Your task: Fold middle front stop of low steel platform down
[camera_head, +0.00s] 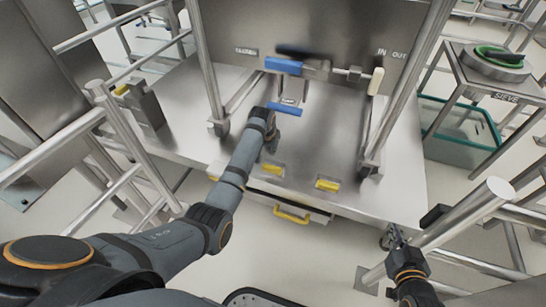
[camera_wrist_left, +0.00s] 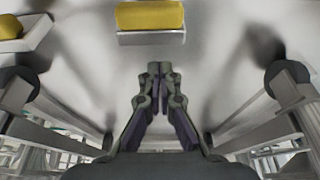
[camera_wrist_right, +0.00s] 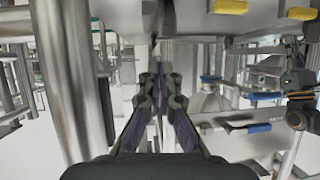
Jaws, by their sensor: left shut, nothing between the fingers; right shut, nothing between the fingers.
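The low steel platform (camera_head: 185,100) spans the middle of the head view. Along its front edge are yellow front stops: the middle one (camera_head: 272,168), one to the right (camera_head: 328,184), and a small yellow bit (camera_head: 213,178) at the left, mostly hidden behind my left arm. My left gripper (camera_head: 268,155) is shut and empty, just behind the middle stop. In the left wrist view a yellow block (camera_wrist_left: 150,15) on a metal bracket lies beyond the closed fingertips, apart from them. Whether the stops are up or down is hard to tell. My right gripper (camera_head: 394,232) is shut and empty, off the platform's front right corner.
A yellow handle (camera_head: 292,214) sits below the front edge. Steel posts (camera_head: 205,65) and a blue-handled latch (camera_head: 284,66) stand behind my left gripper. A thick steel rail (camera_head: 470,215) is close beside my right gripper. A sieve stand (camera_head: 495,75) is at the right.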

